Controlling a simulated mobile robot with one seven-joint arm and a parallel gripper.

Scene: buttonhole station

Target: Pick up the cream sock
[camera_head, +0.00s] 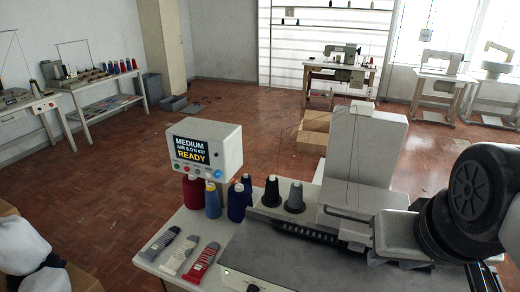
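The cream sock (176,256) lies flat on the left end of the white table (150,267). It is pale with darker bands, and lies between a grey sock (159,244) on its left and a red sock (203,262) on its right. The three lie side by side, slanted, with small gaps between them. The dark, rounded links at the right edge are my arm, over the right part of the machine. My gripper is not in view, so its state is not shown.
A display box (206,150) reading READY stands behind the socks. A large sewing machine (361,155) stands on the right. A cardboard box (78,279) is at lower left.

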